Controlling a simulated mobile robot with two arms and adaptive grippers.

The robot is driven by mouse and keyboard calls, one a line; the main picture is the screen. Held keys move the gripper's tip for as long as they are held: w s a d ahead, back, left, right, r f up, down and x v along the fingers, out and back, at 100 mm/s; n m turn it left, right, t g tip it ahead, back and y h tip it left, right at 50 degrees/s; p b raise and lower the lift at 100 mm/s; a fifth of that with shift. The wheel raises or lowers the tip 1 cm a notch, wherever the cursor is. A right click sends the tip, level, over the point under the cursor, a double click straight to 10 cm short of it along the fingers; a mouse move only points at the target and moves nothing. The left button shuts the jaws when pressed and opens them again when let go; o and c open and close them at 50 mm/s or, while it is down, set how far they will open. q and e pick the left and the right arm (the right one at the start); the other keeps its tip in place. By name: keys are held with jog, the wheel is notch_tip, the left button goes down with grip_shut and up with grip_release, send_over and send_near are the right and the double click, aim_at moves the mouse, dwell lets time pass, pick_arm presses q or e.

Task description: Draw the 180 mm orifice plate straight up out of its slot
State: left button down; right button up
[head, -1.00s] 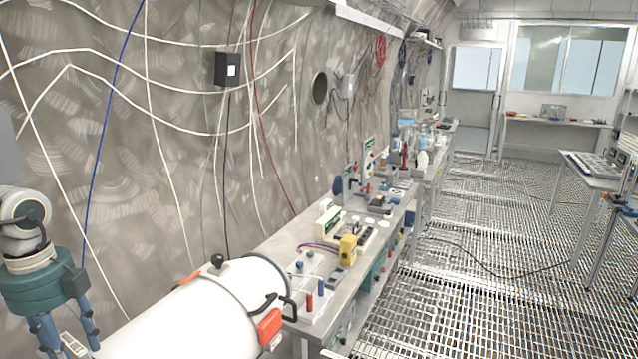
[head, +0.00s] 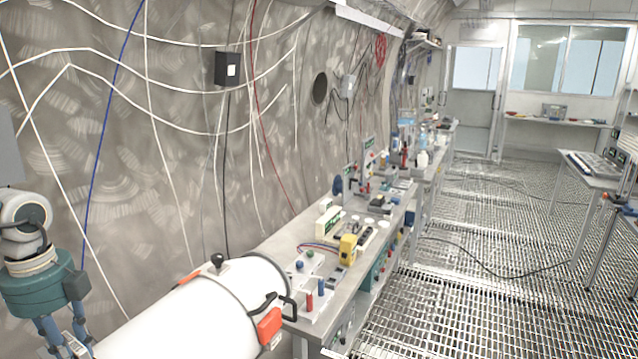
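My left gripper (head: 64,344) hangs fingers down at the lower left, with a teal body and blue-grey fingers. Its fingertips are cut off by the bottom edge. A small pale, labelled piece (head: 76,346) shows between or just behind the fingers. I cannot tell whether it is gripped. I cannot make out the 180 mm orifice plate or its slot in this view. My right gripper is not in view.
A large white cylinder (head: 190,318) with a black knob and orange block lies to the gripper's right. A cluttered bench (head: 290,238) runs along the left wall. Cables hang on that wall. The grated floor (head: 480,300) is mostly open, with a cable across it.

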pick_arm(q)
jog(key=shift+w+r, duration=0.1)
jog(key=shift+r, duration=0.05)
jog(key=shift+a+r, duration=0.1)
jog(key=shift+r, duration=0.1)
jog(key=shift+r+p, duration=0.45)
jog(key=shift+r, duration=0.4)
jog(key=shift+r+p, duration=0.5)
jog(key=shift+r, duration=0.8)
jog(key=shift+r+p, duration=0.4)
jog(key=shift+r, duration=0.65)
jog(key=shift+r, duration=0.1)
